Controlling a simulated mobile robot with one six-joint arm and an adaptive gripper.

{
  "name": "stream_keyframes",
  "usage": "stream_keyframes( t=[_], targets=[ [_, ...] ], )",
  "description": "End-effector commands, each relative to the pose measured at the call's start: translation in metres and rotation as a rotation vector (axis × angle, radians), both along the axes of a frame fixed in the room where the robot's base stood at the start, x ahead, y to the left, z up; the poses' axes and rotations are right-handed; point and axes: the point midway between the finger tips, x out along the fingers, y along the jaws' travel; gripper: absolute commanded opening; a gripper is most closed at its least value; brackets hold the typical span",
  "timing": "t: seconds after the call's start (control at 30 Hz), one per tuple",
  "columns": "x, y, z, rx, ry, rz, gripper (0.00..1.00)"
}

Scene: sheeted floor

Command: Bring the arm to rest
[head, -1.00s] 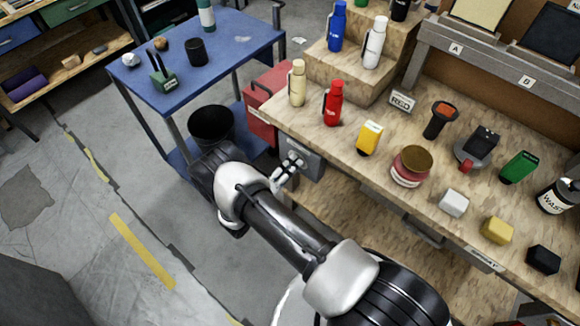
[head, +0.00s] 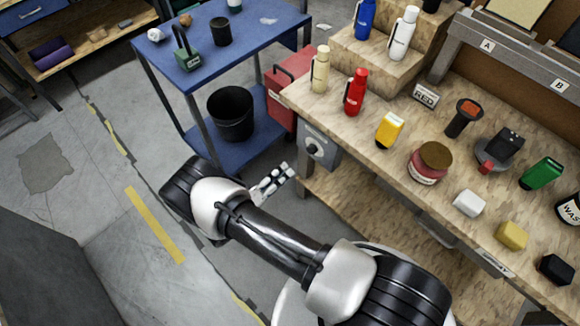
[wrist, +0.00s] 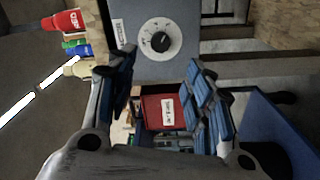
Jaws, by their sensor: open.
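My gripper (head: 273,181) is open and empty in the head view. It is over the floor beside the workbench, below and left of a grey box with a round dial (head: 317,148) on the bench's side. The gripper is apart from that box. In the wrist view my gripper (wrist: 163,76) shows its two blue-padded fingers spread wide, with nothing between them. The grey box with its white dial (wrist: 158,40) is ahead, beyond the fingertips.
The workbench (head: 400,172) on the right holds bottles, a jar and several blocks. A blue cart (head: 250,45) stands at the back left, with a black bucket (head: 231,114) on its lower shelf. A red box (head: 284,92) is beside the bench.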

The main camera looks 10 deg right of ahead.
Motion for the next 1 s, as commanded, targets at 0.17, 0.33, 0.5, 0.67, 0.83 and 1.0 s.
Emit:
stream_keyframes(
  t=[0.17, 0.33, 0.5, 0.67, 0.83, 1.0],
  targets=[
    [-0.003, 0.004, 0.000, 0.000, 0.000, -0.001, 0.48],
    [-0.003, 0.004, 0.000, 0.000, 0.000, -0.001, 0.48],
    [-0.003, 0.004, 0.000, 0.000, 0.000, -0.001, 0.48],
    [-0.002, 0.004, 0.001, 0.002, 0.000, -0.003, 0.48],
    [0.006, -0.002, 0.031, 0.030, 0.036, -0.091, 0.48],
    [0.012, -0.025, 0.099, 0.120, 0.148, -0.284, 0.48]
  ],
)
